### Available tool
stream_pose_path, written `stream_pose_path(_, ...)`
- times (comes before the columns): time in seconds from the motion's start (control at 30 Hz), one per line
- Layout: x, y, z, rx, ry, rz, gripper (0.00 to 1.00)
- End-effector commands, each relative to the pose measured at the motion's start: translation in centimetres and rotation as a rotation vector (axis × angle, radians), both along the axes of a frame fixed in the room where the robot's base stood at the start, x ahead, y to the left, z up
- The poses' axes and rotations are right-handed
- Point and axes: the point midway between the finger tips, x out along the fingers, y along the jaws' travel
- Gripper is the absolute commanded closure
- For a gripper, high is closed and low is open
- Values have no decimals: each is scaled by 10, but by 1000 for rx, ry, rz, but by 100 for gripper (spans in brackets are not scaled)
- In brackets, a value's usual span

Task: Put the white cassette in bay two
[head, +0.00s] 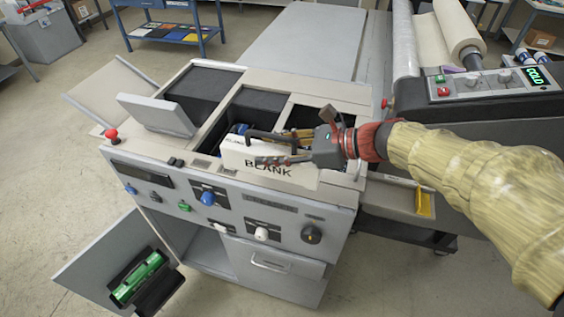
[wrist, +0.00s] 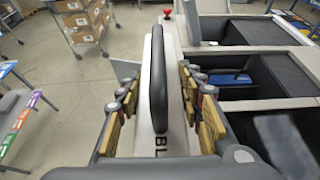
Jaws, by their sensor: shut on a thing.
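The white cassette (head: 240,160), marked "BLANK", has a black handle along its top edge. My gripper (head: 285,158) is shut on this handle, and the cassette hangs upright at the front edge of the machine top. In the wrist view the handle (wrist: 173,95) runs between the fingers, above the white cassette body (wrist: 156,118). Three open bays lie behind it, and I read no bay numbers. The middle bay (head: 252,105) has something blue inside, seen in the wrist view (wrist: 232,79). The right bay is partly hidden by my gripper.
A grey lid (head: 157,115) stands raised at the left bay (head: 200,92), near a red button (head: 111,134). A lower door (head: 100,262) hangs open with a green cylinder (head: 138,278). The roller machine (head: 480,85) stands close on the right, its display reading "COLD".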

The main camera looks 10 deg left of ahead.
Motion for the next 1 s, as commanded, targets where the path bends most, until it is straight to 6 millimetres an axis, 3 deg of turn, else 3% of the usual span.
stream_pose_path(0.1,18,-5,-23,0,4,-3,100)
stream_pose_path(0.3,38,-10,-46,1,0,-2,100)
stream_pose_path(0.57,48,-13,-59,1,1,-2,100)
stream_pose_path(0.8,48,-13,-88,1,0,-1,100)
stream_pose_path(1.0,48,-13,-89,1,-2,-1,100)
